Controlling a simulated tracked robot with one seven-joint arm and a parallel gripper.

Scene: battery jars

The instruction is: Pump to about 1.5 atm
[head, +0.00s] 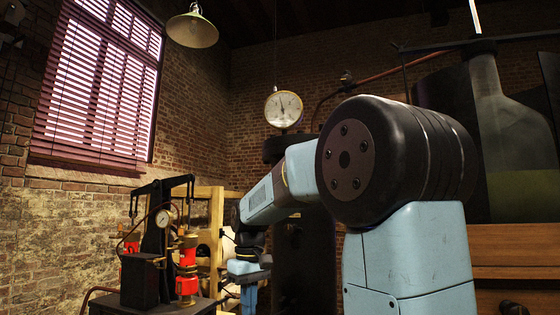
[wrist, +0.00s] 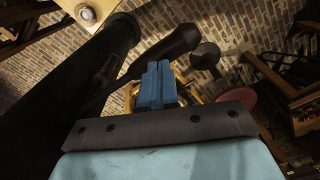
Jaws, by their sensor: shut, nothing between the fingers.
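A pump with a black frame (head: 153,240) and red cylinders (head: 187,268) stands on a dark table at lower left in the head view. A black rocking lever (head: 163,187) crosses its top, and a small round gauge (head: 163,218) is on its front. A larger white-faced gauge (head: 283,109) sits higher, by a dark vessel; its needle points roughly upward, but its numbers are too small to read. My gripper (head: 248,298) points down, right of the pump and apart from it in the picture. In the wrist view its blue fingers (wrist: 157,85) are together and empty.
My arm crosses the middle of the head view and hides part of the room. A wooden frame (head: 215,235) stands behind the pump. A large glass jar (head: 500,130) is at right. In the wrist view a thick dark cylinder (wrist: 85,80) runs close by at left.

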